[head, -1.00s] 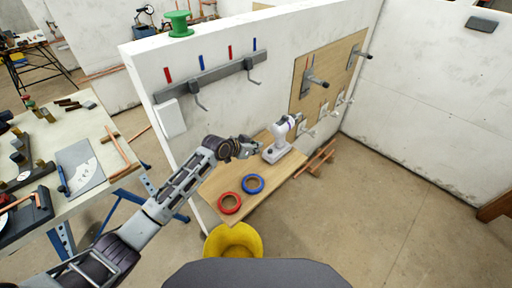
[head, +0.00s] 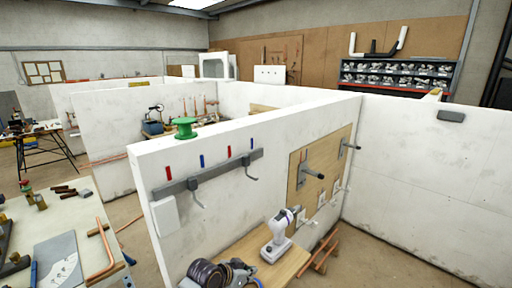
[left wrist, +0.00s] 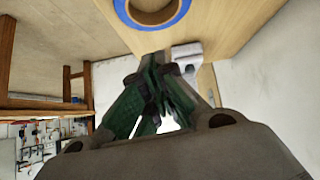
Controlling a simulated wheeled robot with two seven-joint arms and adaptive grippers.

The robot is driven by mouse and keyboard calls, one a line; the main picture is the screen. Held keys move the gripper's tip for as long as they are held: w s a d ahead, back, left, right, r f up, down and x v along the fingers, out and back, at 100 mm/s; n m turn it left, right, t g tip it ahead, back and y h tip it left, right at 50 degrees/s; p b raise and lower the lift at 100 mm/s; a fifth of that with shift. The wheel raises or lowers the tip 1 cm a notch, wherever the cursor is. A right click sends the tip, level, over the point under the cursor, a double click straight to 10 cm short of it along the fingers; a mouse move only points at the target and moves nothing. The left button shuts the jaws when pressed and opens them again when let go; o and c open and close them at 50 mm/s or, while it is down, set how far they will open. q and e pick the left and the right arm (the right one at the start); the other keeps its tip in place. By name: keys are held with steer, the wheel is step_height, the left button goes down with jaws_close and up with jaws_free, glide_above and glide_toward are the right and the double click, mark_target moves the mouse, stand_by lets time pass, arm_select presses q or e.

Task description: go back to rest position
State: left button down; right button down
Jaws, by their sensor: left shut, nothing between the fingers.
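My left gripper (head: 240,272) shows low in the head view, by the wooden shelf board on the white wall. It is left of the white drill-like tool (head: 277,238) and apart from it. In the left wrist view the same gripper (left wrist: 157,95) has its dark green fingers shut together with nothing between them. A blue ring (left wrist: 148,26) lies on the board beyond the fingers. The white tool's base (left wrist: 187,52) shows just past the fingertips. My right gripper is in neither view.
The white partition wall (head: 240,190) carries a grey hook rail (head: 208,175) and a wooden panel (head: 302,188) with pegs. A workbench (head: 85,232) with tools and copper pipe stands at left. Floor is open at right.

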arm_select(q)
steer(key=s+a, duration=0.2)
steer(key=s, duration=0.1)
steer(key=s+a+f+n+y, duration=0.1)
steer(key=s+a, duration=0.1)
steer(key=s, duration=0.1)
steer(key=s+a+n+g+y, duration=0.1)
steer(key=s+a, duration=0.1)
steer(key=s, duration=0.2)
steer(key=shift+a+f, duration=0.1)
steer(key=shift+f, duration=0.25)
steer(key=shift+s+a+r+n+g+y, duration=0.75)
steer(key=shift+s+a+n+y, duration=1.35)
steer(key=shift+s+a, duration=5.3)
steer(key=s+f+g, duration=0.2)
steer(key=s+f, duration=0.1)
steer(key=f, duration=3)
steer(key=s+a+f+g, duration=0.1)
steer(key=s+a+f, duration=0.2)
steer(key=s+f, duration=1.7)
steer(key=shift+s+f+m, duration=0.2)
steer(key=shift+s+m, duration=0.1)
steer(key=shift+s, duration=1.05)
steer(key=shift+a, duration=0.1)
